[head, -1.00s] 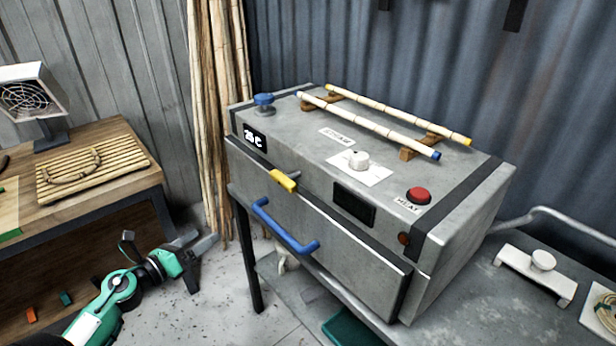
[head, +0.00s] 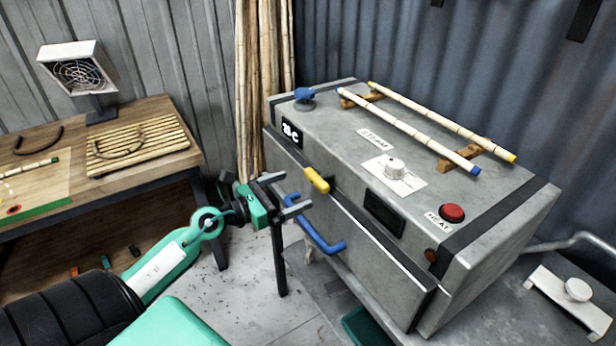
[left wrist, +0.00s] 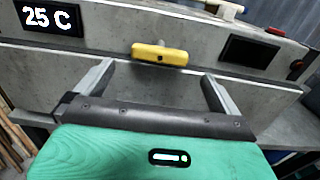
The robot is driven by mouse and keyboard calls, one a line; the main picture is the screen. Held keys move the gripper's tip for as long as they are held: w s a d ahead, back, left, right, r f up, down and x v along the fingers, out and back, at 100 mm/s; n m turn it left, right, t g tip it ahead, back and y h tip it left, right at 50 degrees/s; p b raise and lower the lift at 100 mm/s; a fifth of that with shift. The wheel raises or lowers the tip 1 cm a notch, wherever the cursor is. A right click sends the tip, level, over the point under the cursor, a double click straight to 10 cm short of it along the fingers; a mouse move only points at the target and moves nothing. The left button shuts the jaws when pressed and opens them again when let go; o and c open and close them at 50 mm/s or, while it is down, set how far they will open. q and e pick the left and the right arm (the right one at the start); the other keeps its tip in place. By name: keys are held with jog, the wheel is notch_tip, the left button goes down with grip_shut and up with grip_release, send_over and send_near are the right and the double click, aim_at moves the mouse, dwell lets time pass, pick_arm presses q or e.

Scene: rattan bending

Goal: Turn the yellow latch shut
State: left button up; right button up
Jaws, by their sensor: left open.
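The yellow latch (head: 317,180) sits on the front of the grey steam box (head: 350,235), at the seam under the upper body. In the left wrist view the latch (left wrist: 160,54) lies roughly horizontal, just beyond and between my fingertips. My left gripper (head: 296,192) is open and empty, in front of the box at the left of the latch in the head view. Its fingers (left wrist: 158,78) are spread wider than the latch, and I see no contact. The blue handle (head: 318,228) is below the latch. My right gripper is not in view.
The display (head: 292,135) reads about 25 C. A wooden bench (head: 150,108) stands at the left. A white fixture (head: 572,296) is at the right.

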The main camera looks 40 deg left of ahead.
aim_at(312, 182)
pick_arm(q)
jog(key=shift+p+x, duration=1)
jog(key=shift+x, duration=1.8)
jog(key=c, duration=0.9)
